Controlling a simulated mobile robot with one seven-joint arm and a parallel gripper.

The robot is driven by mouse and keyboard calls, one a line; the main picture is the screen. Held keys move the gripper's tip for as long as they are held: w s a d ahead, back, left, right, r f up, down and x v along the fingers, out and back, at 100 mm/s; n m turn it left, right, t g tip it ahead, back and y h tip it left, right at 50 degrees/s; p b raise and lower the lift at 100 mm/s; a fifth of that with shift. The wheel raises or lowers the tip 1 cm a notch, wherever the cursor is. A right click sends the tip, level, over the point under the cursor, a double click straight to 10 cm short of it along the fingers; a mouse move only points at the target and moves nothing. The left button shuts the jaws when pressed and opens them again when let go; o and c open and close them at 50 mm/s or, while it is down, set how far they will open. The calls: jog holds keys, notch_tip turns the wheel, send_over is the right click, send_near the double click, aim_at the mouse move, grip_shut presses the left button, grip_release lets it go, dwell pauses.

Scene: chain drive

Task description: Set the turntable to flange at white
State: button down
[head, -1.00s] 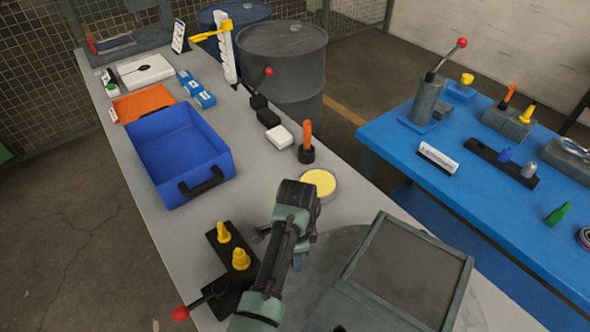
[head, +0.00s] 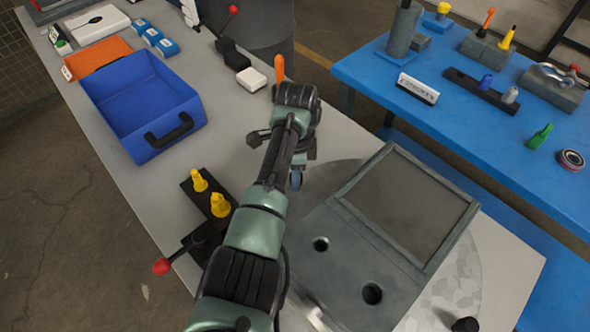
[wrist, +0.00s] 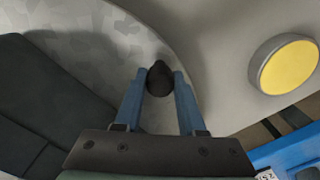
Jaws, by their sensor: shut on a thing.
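The turntable is a round grey plate (head: 468,285) with paler patches, set in the bench top. A grey fixture (head: 345,255) with a framed dark panel and two round holes sits on it. My gripper (head: 296,178) is over the plate's far-left rim in the head view. In the wrist view its blue fingers (wrist: 160,85) are shut on a small black knob (wrist: 159,77) near the plate's rim. The arm hides the knob in the head view. Another black knob (head: 465,324) shows at the lower edge. I cannot make out a white mark or the flange.
A yellow-topped round disc (wrist: 290,67) lies beside the plate. A black block with yellow cones (head: 219,206) and a red-ended lever (head: 162,266) stand left of my arm. A blue bin (head: 140,108) and white block (head: 251,80) are farther back. A blue table (head: 450,130) stands right.

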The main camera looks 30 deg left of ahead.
jog(key=c, duration=0.5)
grip_release()
notch_tip(320, 180, up, 13)
dwell(0.4)
